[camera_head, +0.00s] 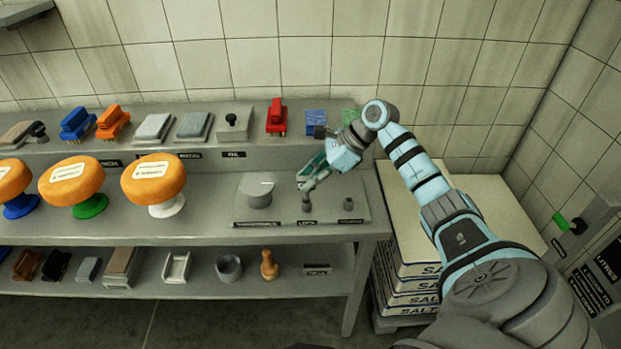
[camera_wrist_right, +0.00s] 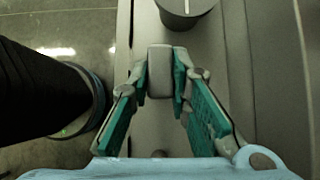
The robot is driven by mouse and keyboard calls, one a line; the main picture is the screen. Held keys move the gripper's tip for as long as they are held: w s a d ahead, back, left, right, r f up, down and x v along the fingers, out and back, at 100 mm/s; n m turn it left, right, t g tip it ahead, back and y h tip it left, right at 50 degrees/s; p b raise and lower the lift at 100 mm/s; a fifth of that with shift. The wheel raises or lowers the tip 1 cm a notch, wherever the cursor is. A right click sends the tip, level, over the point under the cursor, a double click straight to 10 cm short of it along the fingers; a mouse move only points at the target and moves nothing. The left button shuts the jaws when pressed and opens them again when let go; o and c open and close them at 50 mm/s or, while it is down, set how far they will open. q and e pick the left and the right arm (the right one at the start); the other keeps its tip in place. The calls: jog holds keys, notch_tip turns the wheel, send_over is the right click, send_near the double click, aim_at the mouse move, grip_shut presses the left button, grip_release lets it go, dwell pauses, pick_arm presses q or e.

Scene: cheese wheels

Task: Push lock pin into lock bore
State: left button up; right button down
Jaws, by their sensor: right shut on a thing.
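My right gripper (camera_head: 307,182) reaches down from the right over a grey panel at the right end of the worktop. In the right wrist view, its teal-padded fingers (camera_wrist_right: 160,82) are shut on a grey rounded block, which I take to be the lock pin (camera_wrist_right: 159,62). In the head view a short dark post, apparently the lock pin (camera_head: 306,204), stands below the fingertips, just behind the label that seems to read LOCK (camera_head: 306,222). The lock bore itself is hidden, and I cannot tell how deep the pin sits. My left gripper is not in view.
A round grey knob (camera_head: 257,190) is left of the pin; it also shows in the wrist view (camera_wrist_right: 186,8). Another short post (camera_head: 347,204) stands right. Orange cheese wheels (camera_head: 155,177) on stands are further left. Salt sacks (camera_head: 415,268) are stacked beside the table.

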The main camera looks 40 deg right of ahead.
jog(key=shift+f+b, duration=1.65)
jog(key=shift+f, duration=0.2)
jog(key=c, duration=1.4)
grip_release()
jog(key=v, duration=1.2)
